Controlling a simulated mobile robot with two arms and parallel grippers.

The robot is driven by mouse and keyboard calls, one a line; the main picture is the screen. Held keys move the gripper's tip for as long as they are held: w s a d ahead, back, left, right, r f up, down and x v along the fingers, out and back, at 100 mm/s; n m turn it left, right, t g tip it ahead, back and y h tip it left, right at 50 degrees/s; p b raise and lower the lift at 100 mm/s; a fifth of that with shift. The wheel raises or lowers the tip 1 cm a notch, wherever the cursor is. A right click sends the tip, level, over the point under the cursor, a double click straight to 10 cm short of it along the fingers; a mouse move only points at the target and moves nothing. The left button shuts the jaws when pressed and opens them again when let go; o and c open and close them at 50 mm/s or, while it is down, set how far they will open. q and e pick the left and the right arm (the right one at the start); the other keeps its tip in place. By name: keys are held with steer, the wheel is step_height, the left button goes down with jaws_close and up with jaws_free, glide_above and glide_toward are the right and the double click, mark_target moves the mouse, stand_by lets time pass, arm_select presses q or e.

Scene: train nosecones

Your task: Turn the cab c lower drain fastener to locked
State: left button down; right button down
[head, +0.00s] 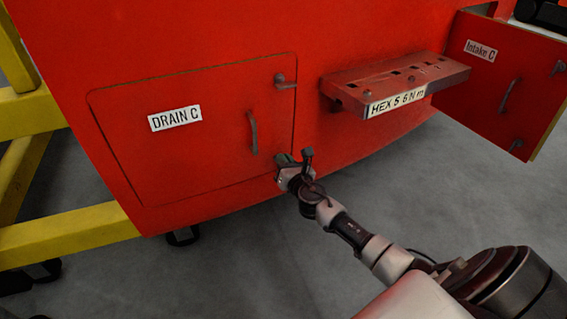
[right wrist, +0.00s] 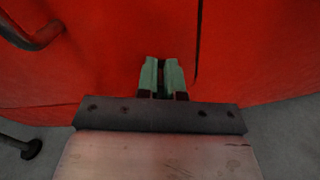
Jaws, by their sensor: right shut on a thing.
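The red cab side carries a hatch labelled DRAIN C (head: 175,118). Its upper drain fastener (head: 281,79) shows at the hatch's upper right corner, with its short bar lying roughly level across the seam. The lower drain fastener is at the lower right corner, hidden by my right gripper (head: 283,162). In the right wrist view the two green fingers of this gripper (right wrist: 162,76) stand close together against the red panel, left of the dark seam. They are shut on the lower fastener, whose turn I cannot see. My left gripper is not in view.
A hatch handle (head: 252,133) stands out above my right gripper. A red rack labelled HEX 5 6 N m (head: 397,99) juts out to the right. Beyond it is the Intake C panel (head: 505,75). Yellow frame bars (head: 65,238) stand at left. Grey floor lies below.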

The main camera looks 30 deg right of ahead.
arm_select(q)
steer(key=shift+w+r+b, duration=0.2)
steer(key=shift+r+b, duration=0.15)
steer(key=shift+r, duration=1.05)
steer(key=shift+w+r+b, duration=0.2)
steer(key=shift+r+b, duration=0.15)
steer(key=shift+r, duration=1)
arm_select(e)
steer(key=shift+s+d+f+m, duration=0.1)
steer(key=shift+d+f+m, duration=0.15)
steer(key=shift+m, duration=2.2)
steer(key=shift+w+d+f+m, duration=0.1)
steer(key=shift+d+f+m, duration=0.15)
steer(key=shift+m, duration=2.25)
steer(key=shift+s+d+f+m, duration=0.15)
steer(key=shift+f+m, duration=0.2)
steer(key=shift+m, duration=2.1)
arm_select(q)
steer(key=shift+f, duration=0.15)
arm_select(e)
steer(key=c, duration=1.3)
jaws_free()
steer(key=shift+o, duration=0.2)
